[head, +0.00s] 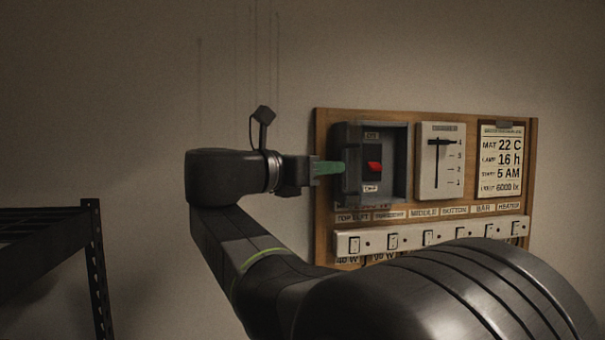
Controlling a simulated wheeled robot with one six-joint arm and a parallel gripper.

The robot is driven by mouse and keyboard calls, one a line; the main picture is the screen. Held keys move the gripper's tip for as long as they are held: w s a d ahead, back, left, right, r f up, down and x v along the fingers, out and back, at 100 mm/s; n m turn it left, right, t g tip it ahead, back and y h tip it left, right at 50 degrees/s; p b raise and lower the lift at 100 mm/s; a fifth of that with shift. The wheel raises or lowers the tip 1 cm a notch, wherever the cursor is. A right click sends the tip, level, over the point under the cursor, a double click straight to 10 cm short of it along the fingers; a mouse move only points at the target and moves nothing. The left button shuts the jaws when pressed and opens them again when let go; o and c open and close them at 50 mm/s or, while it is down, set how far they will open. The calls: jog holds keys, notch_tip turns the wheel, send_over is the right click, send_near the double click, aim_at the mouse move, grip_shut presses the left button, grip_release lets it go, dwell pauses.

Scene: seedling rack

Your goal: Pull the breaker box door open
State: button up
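The breaker box (400,160) is a grey box on the wooden panel, with a red switch (374,168) visible inside. Its dark, see-through door (351,140) stands open, hinged at the left side and swung out toward me, seen nearly edge-on. My gripper (331,168) is at the door's left side, its green fingertips meeting the door at mid-height. The fingers overlap in this view, so I cannot tell whether they are closed on a handle or only touching the door. Any handle is hidden.
The wooden panel (323,222) also carries a slider dial (427,184), a settings card (499,191) and a white strip of several switches (349,241). A dark metal rack (97,260) stands at the left. My arm covers the lower middle and right.

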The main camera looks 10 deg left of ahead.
jog(key=b+v, duration=0.1)
jog(key=v, duration=0.9)
jog(key=shift+s+a+b, duration=0.2)
jog(key=shift+b, duration=0.15)
jog(key=p, duration=0.3)
send_near(355, 165)
jog(key=x, duration=0.4)
jog(key=shift+w, duration=0.1)
jog(key=shift+w+d, duration=0.3)
jog(key=shift+w, duration=0.1)
jog(key=shift+d+f, duration=0.1)
jog(key=shift+f, duration=0.05)
